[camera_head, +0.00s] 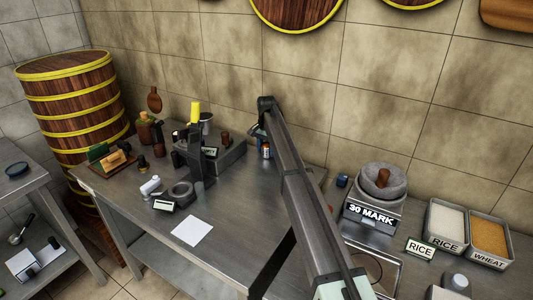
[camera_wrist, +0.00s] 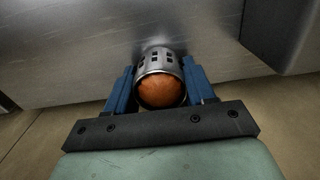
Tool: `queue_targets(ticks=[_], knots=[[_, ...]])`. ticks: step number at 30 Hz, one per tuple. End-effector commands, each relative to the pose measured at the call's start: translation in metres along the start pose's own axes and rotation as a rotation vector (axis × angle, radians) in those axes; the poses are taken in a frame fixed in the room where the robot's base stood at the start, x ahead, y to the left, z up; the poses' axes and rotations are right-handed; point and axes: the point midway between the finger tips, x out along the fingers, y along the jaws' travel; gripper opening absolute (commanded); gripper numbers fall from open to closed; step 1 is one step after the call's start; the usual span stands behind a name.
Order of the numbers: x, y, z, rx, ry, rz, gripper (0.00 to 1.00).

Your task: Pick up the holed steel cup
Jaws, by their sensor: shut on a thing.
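The holed steel cup (camera_wrist: 158,57) is in the wrist view, a shiny round metal cup with square holes in its wall. Its open mouth faces my wrist camera, and a rounded orange-brown thing (camera_wrist: 161,91) fills it. My gripper (camera_wrist: 160,70) has its two blue fingers on either side of the cup, shut on it. Whether the cup touches the surface below is hard to tell. In the head view my arm hides most of the gripper, and I cannot make out the cup there.
The steel table (camera_head: 150,209) holds a dark machine (camera_head: 190,150), a white sheet (camera_head: 192,231) and a grey ring (camera_head: 181,194). At right stand a scale labelled 30 MARK (camera_head: 372,215) with a stone bowl, and trays of rice (camera_head: 447,236) and wheat (camera_head: 489,258). A tiled wall stands behind.

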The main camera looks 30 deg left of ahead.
Motion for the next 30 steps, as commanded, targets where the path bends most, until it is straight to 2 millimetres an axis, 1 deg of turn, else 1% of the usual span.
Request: queue_targets(ticks=[30], knots=[[-0.022, 0.0, 0.0, 0.0, 0.0, 0.0, 0.0]])
